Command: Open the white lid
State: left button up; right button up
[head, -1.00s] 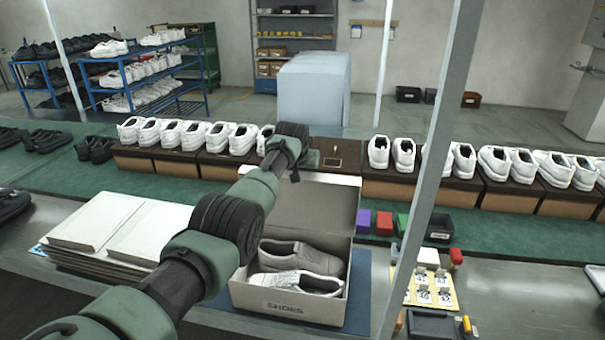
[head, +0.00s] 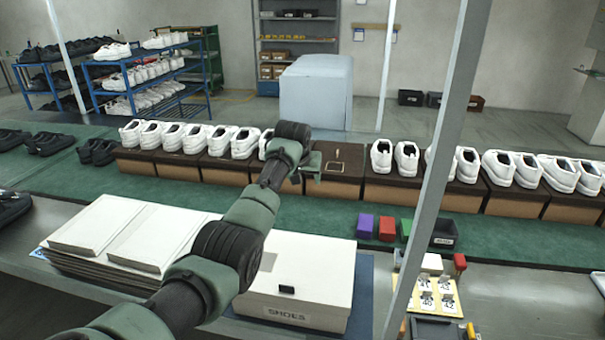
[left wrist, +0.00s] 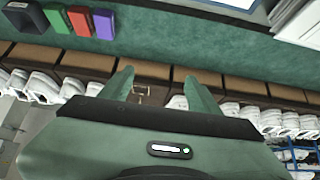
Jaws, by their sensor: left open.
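The white lid (head: 318,262) lies flat and closed on the shoe box (head: 318,318) marked SHOES, at the bottom middle of the head view. A small black piece (head: 287,289) is on its front part. The shoes inside are hidden. My left gripper (head: 312,165) is beyond the box, above the row of brown boxes, apart from the lid. In the left wrist view its two fingers (left wrist: 160,88) are spread with nothing between them. My left arm covers the lid's left side. My right gripper does not show.
A stack of white flat boards (head: 128,228) is left of the box. Purple and red blocks (head: 386,228) and a black bin (head: 443,232) stand behind it to the right. A grey post (head: 437,150) rises right of the box. White shoes (head: 222,140) line the back conveyor.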

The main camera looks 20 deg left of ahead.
pick_arm(q)
jog(key=shift+b+v, duration=0.45)
jog(key=shift+v, duration=1.5)
jog(key=shift+s, duration=0.1)
jog(key=shift+f, duration=0.15)
